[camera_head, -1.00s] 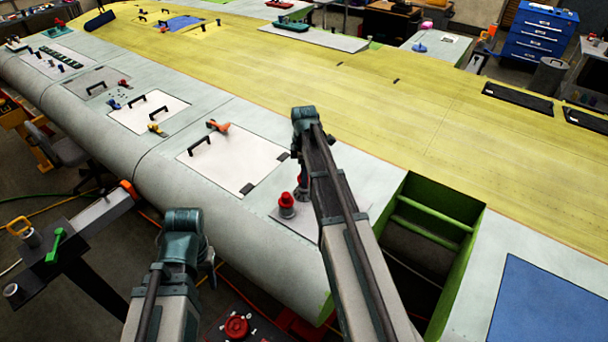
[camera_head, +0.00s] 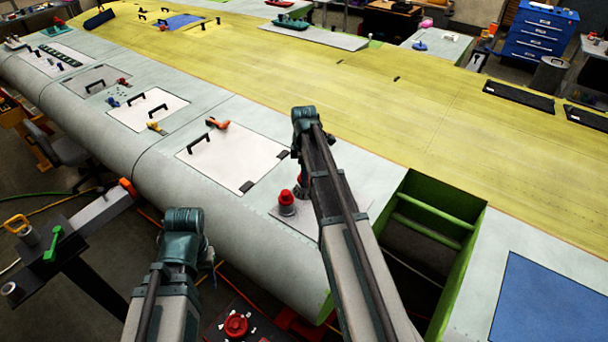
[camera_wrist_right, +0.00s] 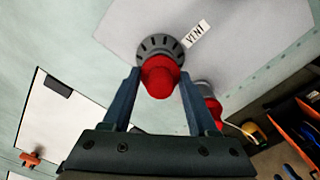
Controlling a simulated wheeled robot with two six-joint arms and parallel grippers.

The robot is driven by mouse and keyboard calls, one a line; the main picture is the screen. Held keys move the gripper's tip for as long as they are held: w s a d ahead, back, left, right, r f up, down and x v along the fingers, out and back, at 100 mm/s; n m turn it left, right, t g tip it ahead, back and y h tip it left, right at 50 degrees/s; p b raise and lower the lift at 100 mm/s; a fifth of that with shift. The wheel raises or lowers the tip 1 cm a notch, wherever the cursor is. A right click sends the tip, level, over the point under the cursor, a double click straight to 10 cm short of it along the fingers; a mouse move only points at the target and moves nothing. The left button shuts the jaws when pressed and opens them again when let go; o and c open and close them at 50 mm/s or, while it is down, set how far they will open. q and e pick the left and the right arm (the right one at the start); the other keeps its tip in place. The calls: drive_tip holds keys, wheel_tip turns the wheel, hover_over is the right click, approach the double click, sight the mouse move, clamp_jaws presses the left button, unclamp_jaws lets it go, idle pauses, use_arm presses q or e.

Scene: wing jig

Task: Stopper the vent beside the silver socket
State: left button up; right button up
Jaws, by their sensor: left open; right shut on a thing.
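In the right wrist view, my right gripper (camera_wrist_right: 160,76) is shut on a red stopper (camera_wrist_right: 160,80). The stopper is at the dark slotted ring of the vent (camera_wrist_right: 160,47), beside a label reading VENT (camera_wrist_right: 195,33). The stopper covers the ring's middle, so I cannot tell how deep it sits. The silver socket (camera_wrist_right: 204,88), with a red top, stands to the right, partly behind a finger. In the head view, the red-topped silver socket (camera_head: 287,206) shows left of my right arm, which mostly hides the right gripper. My left gripper (camera_head: 212,264) is open and empty, off the wing's near edge.
A white panel (camera_head: 228,158) with a black handle and an orange clamp (camera_head: 217,125) lies left of the socket. A green-walled open bay (camera_head: 466,245) is right of my right arm. A table with a red round part (camera_head: 236,325) is below the near edge.

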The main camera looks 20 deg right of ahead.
drive_tip(key=shift+f+b, duration=0.7)
drive_tip(key=shift+f, duration=0.1)
drive_tip(key=o, duration=1.4)
drive_tip(key=shift+r, duration=0.15)
wheel_tip(320, 180, up, 12)
drive_tip(key=p, duration=1.2)
